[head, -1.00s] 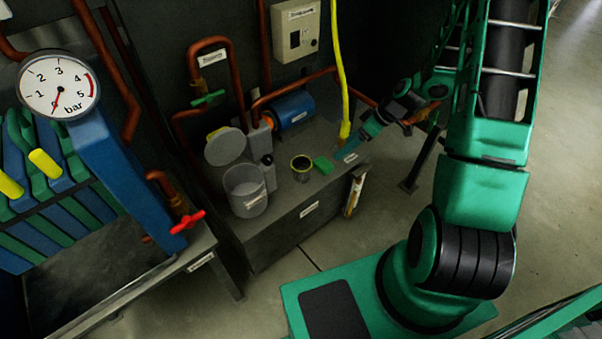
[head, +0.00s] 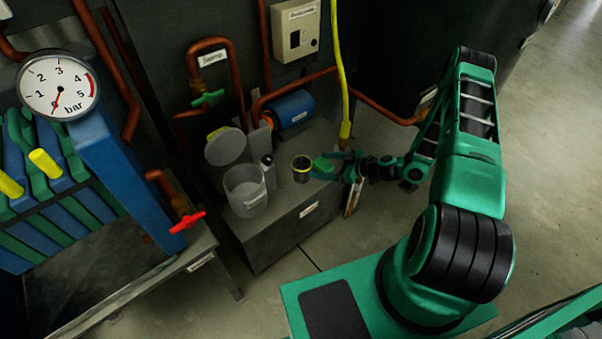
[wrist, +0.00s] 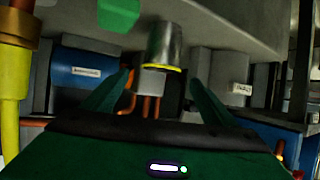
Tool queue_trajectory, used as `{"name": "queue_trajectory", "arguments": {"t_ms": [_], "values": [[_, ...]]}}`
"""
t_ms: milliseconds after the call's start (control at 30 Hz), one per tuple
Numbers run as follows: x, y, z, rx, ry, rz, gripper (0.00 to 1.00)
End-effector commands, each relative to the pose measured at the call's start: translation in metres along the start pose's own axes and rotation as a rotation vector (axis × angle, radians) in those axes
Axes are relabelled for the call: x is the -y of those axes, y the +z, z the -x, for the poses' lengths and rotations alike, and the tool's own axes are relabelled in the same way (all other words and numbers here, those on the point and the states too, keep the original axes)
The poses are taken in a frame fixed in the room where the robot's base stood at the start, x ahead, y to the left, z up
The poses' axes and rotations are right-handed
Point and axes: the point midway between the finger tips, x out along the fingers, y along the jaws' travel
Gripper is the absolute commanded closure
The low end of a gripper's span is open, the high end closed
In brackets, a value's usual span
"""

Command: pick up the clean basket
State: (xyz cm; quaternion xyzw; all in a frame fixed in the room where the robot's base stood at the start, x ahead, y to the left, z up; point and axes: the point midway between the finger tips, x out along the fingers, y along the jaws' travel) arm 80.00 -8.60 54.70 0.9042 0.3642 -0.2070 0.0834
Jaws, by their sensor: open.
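The basket, a small metal cup with a yellow rim (head: 301,168), stands upright on the grey bench top. It also shows in the wrist view (wrist: 164,45), where the scene appears upside down. My gripper (head: 318,174) is low over the bench, just right of the basket. In the wrist view my open gripper (wrist: 158,77) has its two green fingers spread, with the basket's rim in line with the gap between them. Nothing is held. I cannot tell whether either finger touches the basket.
A green block (head: 323,163) lies right beside the basket and my gripper. A blue motor (head: 291,109) and a yellow hose (head: 344,90) are behind. The bench front (head: 275,235) is clear.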

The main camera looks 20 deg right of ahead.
Motion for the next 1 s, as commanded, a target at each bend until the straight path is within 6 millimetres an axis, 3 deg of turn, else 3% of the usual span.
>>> {"name": "queue_trajectory", "arguments": {"t_ms": [800, 1000], "values": [[0.003, 0.003, -0.096, 0.000, -0.003, 0.002, 0.21], [0.002, 0.003, -0.106, 0.000, 0.000, -0.001, 0.21]]}}
